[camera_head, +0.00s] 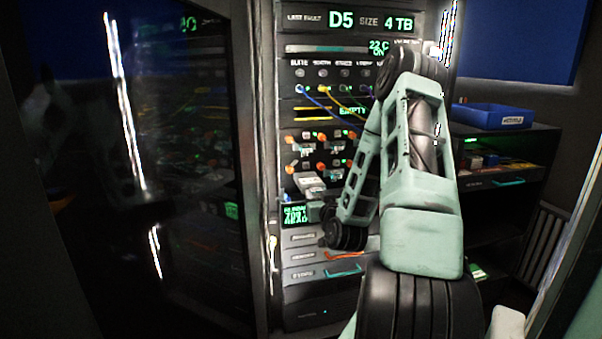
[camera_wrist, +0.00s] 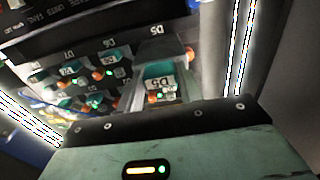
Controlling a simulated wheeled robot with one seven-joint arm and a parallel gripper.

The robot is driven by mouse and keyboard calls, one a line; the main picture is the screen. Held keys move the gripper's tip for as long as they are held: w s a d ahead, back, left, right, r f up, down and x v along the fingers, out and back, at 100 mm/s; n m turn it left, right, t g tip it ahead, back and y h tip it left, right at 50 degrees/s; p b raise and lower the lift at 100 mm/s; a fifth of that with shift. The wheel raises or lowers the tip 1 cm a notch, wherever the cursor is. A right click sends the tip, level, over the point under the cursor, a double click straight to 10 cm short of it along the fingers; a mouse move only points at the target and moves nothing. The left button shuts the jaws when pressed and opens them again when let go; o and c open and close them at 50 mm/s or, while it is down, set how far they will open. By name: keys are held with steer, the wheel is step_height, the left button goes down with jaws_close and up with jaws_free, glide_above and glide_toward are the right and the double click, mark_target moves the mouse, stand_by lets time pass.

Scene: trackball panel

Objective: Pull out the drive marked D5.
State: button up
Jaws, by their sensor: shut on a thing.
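The drive marked D5 (camera_wrist: 158,76) shows in the wrist view, where the picture is upside down. It has a teal part and a white D5 label, and a matching D5 mark is on the panel beside its bay. It appears to stick out from the panel. In the head view a pale drive (camera_head: 309,184) juts out at the lower left of the drive bank. My gripper (camera_head: 317,211) is at this drive's front and is shut on it.
Other drives with orange and green lights (camera_head: 304,146) fill the bank close by. Coloured cables (camera_head: 330,97) hang above. The display (camera_head: 341,20) reads D5, 4 TB. A dark glossy door (camera_head: 190,180) stands at left. A blue bin (camera_head: 492,116) sits on a shelf at right.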

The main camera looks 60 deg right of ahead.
steer(key=shift+v, duration=1.05)
steer(key=shift+r, duration=0.1)
steer(key=shift+s+a+p, duration=0.1)
steer(key=shift+s+p, duration=0.1)
steer(key=shift+p, duration=0.3)
steer(key=shift+p+v, duration=1.1)
steer(key=shift+p, duration=0.8)
